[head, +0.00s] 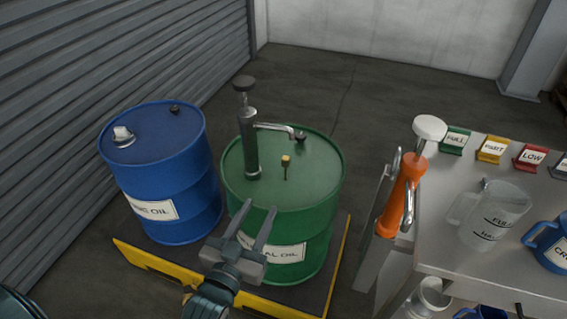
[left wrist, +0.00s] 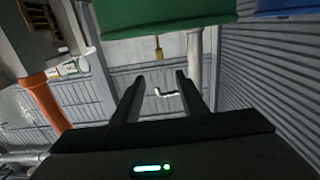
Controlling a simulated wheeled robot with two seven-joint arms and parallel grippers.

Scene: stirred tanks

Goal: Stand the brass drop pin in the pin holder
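The brass drop pin (head: 286,160), with a yellow block-like head and a thin dark stem, stands upright at the top of the green drum (head: 315,180). It also shows in the left wrist view (left wrist: 158,46), where the scene looks upside down. My left gripper (head: 262,207) is open and empty, in front of the drum on the near side of the pin. In the left wrist view the pin appears beyond and between the open fingers (left wrist: 160,77), apart from them. I cannot make out a pin holder for certain. My right gripper is not in view.
A hand pump (head: 250,145) with a side spout rises from the green drum, left of the pin. A blue drum (head: 160,180) stands left, on a yellow-edged pallet (head: 150,262). A cart (head: 450,235) at right carries jugs and tags; an orange pump (head: 400,195) stands at its side.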

